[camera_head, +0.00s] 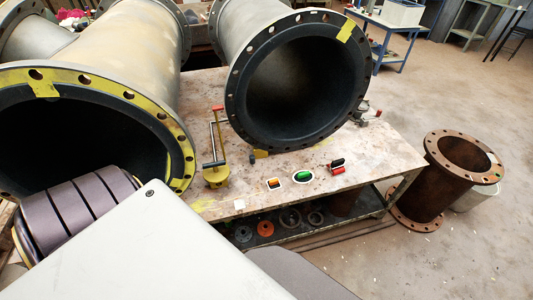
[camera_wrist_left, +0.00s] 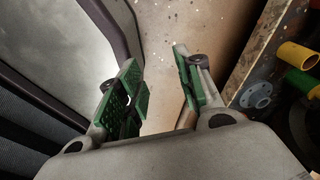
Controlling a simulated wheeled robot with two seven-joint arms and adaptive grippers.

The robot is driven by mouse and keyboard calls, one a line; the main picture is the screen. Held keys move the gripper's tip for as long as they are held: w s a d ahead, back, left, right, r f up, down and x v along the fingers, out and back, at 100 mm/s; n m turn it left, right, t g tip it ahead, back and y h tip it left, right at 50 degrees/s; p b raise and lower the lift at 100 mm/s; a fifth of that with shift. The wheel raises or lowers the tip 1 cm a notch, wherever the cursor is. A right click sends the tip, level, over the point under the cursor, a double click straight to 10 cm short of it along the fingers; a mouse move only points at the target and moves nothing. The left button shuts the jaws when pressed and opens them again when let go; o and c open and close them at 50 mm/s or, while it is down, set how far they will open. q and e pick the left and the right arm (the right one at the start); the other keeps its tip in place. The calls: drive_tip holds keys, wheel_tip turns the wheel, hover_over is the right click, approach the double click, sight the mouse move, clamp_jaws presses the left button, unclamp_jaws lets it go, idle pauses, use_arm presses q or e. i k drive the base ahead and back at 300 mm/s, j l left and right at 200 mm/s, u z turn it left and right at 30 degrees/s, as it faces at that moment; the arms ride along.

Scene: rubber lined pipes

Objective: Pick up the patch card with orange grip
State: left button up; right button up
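The patch card with the orange grip (camera_head: 273,184) lies near the front edge of the workbench (camera_head: 240,206) as a small white-edged card with an orange and dark handle. Another card with a green grip (camera_head: 303,176) lies just to its right. My left gripper (camera_wrist_left: 162,82) shows in the left wrist view with its green-padded fingers spread apart and nothing between them. It is not visible in the head view, and I cannot make out the orange-grip card in the wrist view. My right gripper is in neither view.
A red and black item (camera_head: 337,166) lies right of the cards. A yellow-based tool (camera_head: 215,173) stands to the left. Two large flanged pipes (camera_head: 236,98) (camera_head: 187,160) lie behind. A rusty pipe piece (camera_head: 440,185) stands on the floor. Several rings lie on the lower shelf.

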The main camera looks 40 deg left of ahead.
sight(273, 184)
drive_tip(key=i+l+u, duration=0.3)
drive_tip(key=u, duration=0.15)
drive_tip(key=i+l+u, duration=0.2)
drive_tip(key=l+u, duration=0.25)
drive_tip(key=i+l+u, duration=0.2)
drive_tip(key=l, duration=0.25)
drive_tip(key=l+u, duration=0.25)
drive_tip(key=l, duration=0.25)
